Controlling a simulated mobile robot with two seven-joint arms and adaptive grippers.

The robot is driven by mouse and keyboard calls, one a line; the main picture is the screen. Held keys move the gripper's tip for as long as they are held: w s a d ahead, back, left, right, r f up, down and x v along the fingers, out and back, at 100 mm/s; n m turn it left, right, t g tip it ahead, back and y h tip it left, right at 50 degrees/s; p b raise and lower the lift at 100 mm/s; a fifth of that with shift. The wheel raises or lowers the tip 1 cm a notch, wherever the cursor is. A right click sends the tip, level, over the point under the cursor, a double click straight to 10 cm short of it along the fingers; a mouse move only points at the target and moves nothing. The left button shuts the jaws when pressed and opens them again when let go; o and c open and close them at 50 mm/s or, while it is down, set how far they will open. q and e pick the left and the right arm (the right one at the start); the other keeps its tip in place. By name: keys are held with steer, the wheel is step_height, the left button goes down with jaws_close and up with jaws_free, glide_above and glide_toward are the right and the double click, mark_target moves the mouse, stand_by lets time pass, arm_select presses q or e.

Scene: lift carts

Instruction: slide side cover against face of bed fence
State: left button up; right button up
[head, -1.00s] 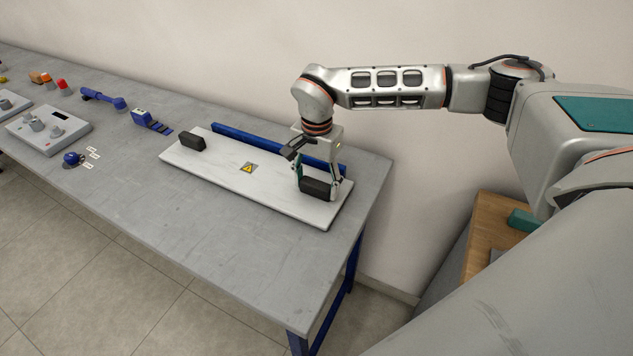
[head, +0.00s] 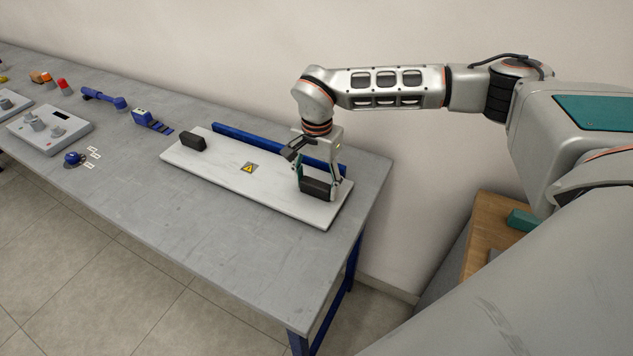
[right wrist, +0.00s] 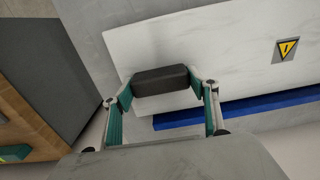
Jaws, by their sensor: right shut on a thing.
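The side cover (head: 222,165) is a flat white panel lying on the grey bench, with a yellow warning sticker and two black handles. The bed fence (head: 232,136) is a blue bar along its back side, toward the wall. In the right wrist view the blue fence (right wrist: 262,104) runs beside the cover (right wrist: 230,50); whether they touch all along I cannot tell. My right gripper (head: 319,187) is shut on the right-hand black handle (right wrist: 160,80), with a finger at each end of it. The left black handle (head: 192,142) is free. My left gripper is not in view.
On the bench to the left are a blue clamp-like tool (head: 152,121), a blue-handled tool (head: 103,97), a blue knob (head: 74,158) with small labels, and a grey control box (head: 50,129). The wall stands close behind. A wooden surface (head: 487,235) is at right. The bench front is clear.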

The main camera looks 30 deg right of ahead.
steer(key=shift+r, duration=0.1)
steer(key=o, duration=2.2)
steer(key=shift+c, duration=0.2)
steer(key=shift+s+d+f, duration=0.15)
steer(key=shift+s+f, duration=0.2)
steer(key=shift+f, duration=0.05)
steer(key=shift+w+r, duration=0.15)
steer(key=shift+r, duration=0.2)
step_height(320, 180, up, 12)
steer(key=shift+w, duration=0.15)
